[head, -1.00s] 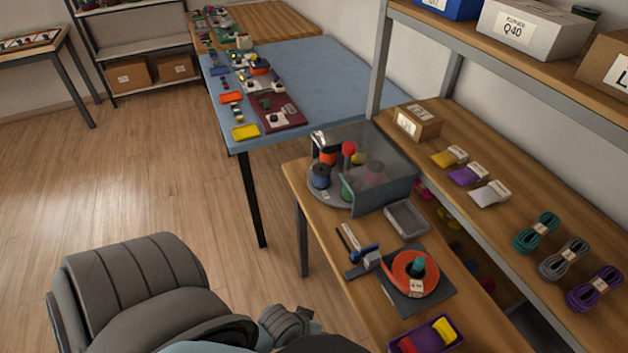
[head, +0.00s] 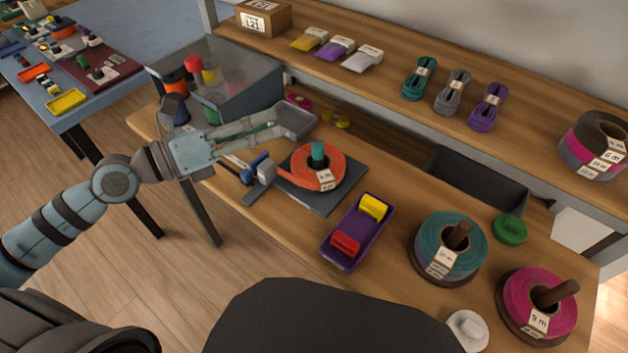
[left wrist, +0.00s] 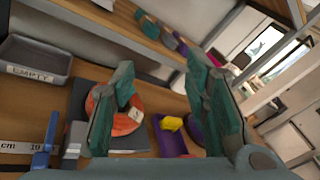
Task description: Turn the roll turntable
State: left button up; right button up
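The roll turntable (head: 188,126) is a grey disc at the back left of the wooden bench in the head view, partly under a clear-topped grey cover (head: 250,92). A blue spool (head: 175,108), an orange one (head: 174,88), a red one (head: 194,70) and a green one (head: 211,115) stand there. My left arm hides much of the disc's front. My left gripper (head: 281,120) is open and empty, above the bench in front of the cover, fingers pointing right. In the left wrist view its fingers (left wrist: 160,80) are spread apart. My right gripper is out of view.
A grey tray (left wrist: 35,60) marked EMPTY lies near my left gripper. An orange roll (head: 335,168) on a dark plate, a blue-handled tool (head: 251,165), a purple tray (head: 335,250) and large rolls (head: 450,262) follow to the right. A shelf (head: 385,90) runs behind.

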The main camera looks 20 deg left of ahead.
aim_at(315, 147)
pick_arm(q)
notch_tip(315, 147, down, 6)
jog(key=s+m+g+y+b, duration=0.1)
jog(key=m+g+y+b, duration=0.15)
jog(key=m, duration=0.45)
jog(key=x, duration=1.3)
jog(key=shift+w+f, duration=0.15)
jog(key=shift+w, duration=0.05)
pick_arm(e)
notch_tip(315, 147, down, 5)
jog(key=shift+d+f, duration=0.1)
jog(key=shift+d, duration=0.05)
pick_arm(q)
grip_shut()
